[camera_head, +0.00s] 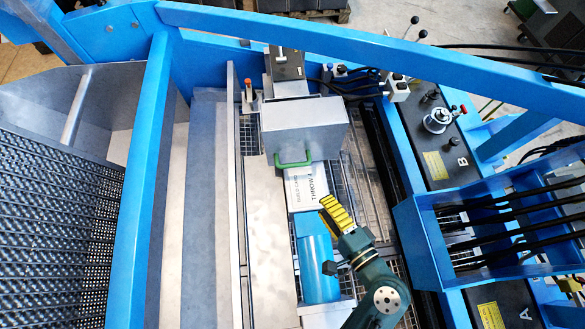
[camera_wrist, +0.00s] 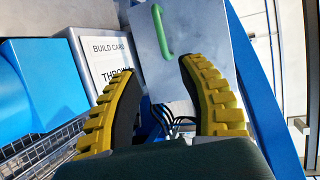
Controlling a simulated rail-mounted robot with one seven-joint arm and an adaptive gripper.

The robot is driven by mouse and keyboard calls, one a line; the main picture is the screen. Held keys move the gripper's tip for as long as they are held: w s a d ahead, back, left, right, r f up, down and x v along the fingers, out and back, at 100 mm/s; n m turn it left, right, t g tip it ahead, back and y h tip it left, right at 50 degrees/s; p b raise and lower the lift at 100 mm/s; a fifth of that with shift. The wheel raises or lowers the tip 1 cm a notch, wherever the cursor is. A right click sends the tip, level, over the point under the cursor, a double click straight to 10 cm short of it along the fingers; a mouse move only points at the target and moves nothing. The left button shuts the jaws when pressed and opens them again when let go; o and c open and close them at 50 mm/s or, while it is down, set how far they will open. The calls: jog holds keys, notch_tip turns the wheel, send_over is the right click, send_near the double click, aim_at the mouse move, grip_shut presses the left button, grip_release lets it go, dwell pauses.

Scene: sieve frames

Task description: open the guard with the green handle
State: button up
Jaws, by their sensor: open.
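The guard (camera_head: 305,122) is a grey metal box cover in the upper middle of the head view. Its green handle (camera_head: 293,163) is on the near lower edge. In the wrist view the guard (camera_wrist: 200,45) is a grey panel, with the green handle (camera_wrist: 161,32) upright on it, beyond the fingertips. My gripper (camera_head: 337,213) has yellow ridged fingers and is below and right of the handle in the head view, apart from it. In the wrist view my gripper (camera_wrist: 158,85) is open, with nothing between its fingers.
A white block marked "BUILD CARD" and "THROW" (camera_head: 306,187) lies just below the guard. A blue cylinder (camera_head: 318,268) is below it, beside my arm. A blue beam (camera_head: 350,42) crosses the top. A blue box with black bars (camera_head: 490,225) stands at right.

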aim_at(295, 165)
jog(key=b+x, duration=0.2)
jog(key=x, duration=1.3)
jog(key=shift+w+a+b, duration=0.15)
jog(key=shift+a+b, duration=0.05)
jog(key=shift+b, duration=0.2)
grip_shut()
